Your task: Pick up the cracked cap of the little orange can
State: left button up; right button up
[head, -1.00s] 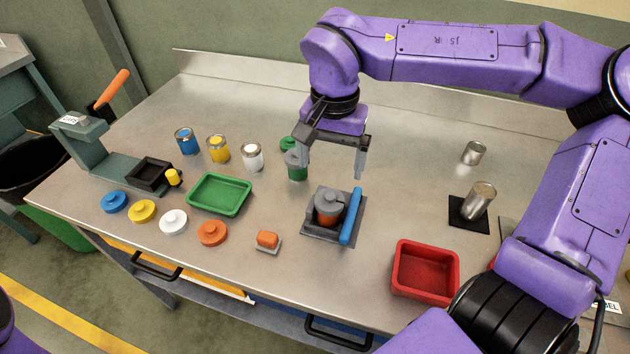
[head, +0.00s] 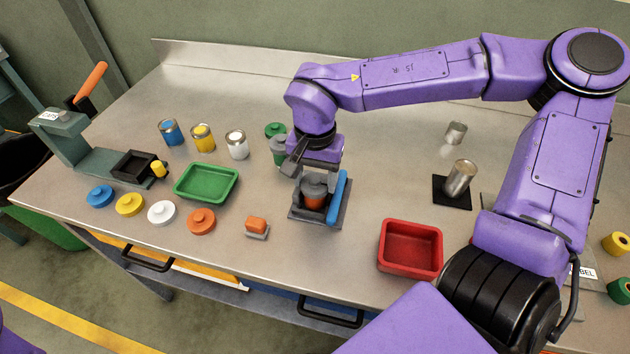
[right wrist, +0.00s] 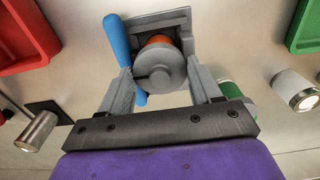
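The little orange can (head: 312,203) stands in a grey holder with a blue handle (head: 339,198). Its grey knobbed cap (head: 314,187) is on top; in the right wrist view the cap (right wrist: 160,72) has a dark crack line on its left side. My right gripper (head: 317,178) points down over the can. In the right wrist view its fingers (right wrist: 163,80) are spread, one on each side of the cap and close to it. I see no clear grip. My left gripper is out of view.
A green tray (head: 206,198) lies left and a red bin (head: 410,226) right of the holder. A small orange-topped block (head: 257,226), coloured lids (head: 161,213) and cans (head: 237,145) stand to the left. A metal cylinder (head: 460,179) stands on a black pad at right.

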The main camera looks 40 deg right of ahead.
jog(key=shift+r, duration=0.1)
jog(key=shift+c, duration=0.2)
jog(key=shift+r, duration=0.35)
jog(key=a+r+p, duration=0.2)
jog(key=a+r, duration=1.2)
jog(key=r, duration=0.2)
jog(key=shift+w+p, duration=0.2)
jog(key=shift+p, duration=0.2)
